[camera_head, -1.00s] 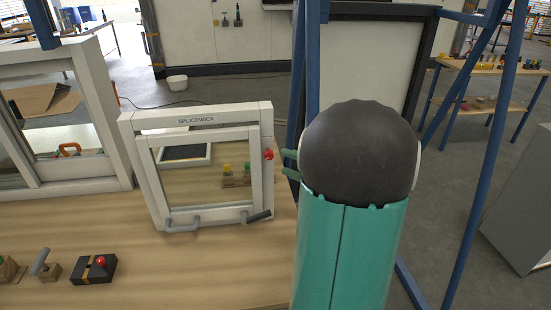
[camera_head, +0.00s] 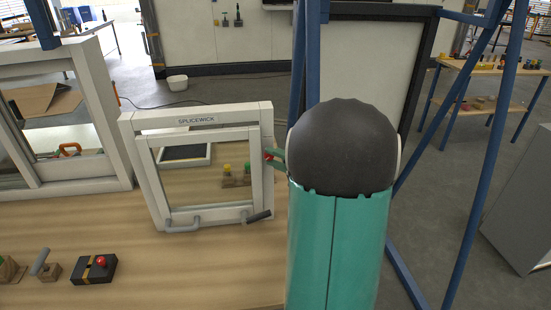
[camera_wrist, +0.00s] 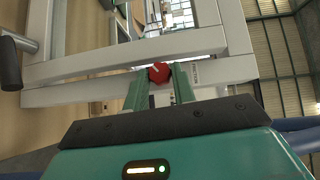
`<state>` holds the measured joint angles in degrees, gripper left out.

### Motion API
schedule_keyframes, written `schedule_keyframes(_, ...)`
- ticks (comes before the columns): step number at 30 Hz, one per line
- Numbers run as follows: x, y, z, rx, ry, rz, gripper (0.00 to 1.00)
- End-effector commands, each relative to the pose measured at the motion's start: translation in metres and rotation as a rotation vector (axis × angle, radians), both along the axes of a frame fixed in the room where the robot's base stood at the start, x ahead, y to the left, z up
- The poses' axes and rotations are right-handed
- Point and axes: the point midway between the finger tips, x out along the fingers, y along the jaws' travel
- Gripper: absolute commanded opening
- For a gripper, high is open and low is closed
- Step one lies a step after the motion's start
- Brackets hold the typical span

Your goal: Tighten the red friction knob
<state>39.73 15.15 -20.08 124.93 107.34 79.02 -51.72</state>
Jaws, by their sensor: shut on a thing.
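The red friction knob (camera_head: 268,155) sits on the right side of the white framed window marked SPLICEWICK (camera_head: 196,120), which stands upright on the wooden bench. My gripper (camera_head: 274,155) reaches it from the right, its green fingers at the knob. In the wrist view the red knob (camera_wrist: 159,73) lies between the two finger tips of my gripper (camera_wrist: 160,80), which are shut on it. Most of the gripper is hidden behind my arm in the head view.
A black box with a red button (camera_head: 95,268) and a small lever block (camera_head: 46,268) stand at the front left of the bench (camera_head: 190,270). A larger white frame (camera_head: 90,110) stands at the left. Blue posts (camera_head: 480,150) rise at the right.

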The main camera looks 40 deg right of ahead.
Motion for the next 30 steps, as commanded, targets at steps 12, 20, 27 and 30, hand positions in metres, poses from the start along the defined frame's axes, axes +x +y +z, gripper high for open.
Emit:
schedule_keyframes(12,0.0001,0.0006,-0.0072,0.302,-0.203,0.0,0.03)
schedule_keyframes(20,0.0001,0.0011,-0.0063,0.336,-0.229,0.001,0.03)
schedule_keyframes(27,0.0001,0.001,-0.0064,0.335,-0.228,0.001,0.48)
schedule_keyframes(30,0.0002,0.0009,-0.0063,0.334,-0.228,0.001,0.48)
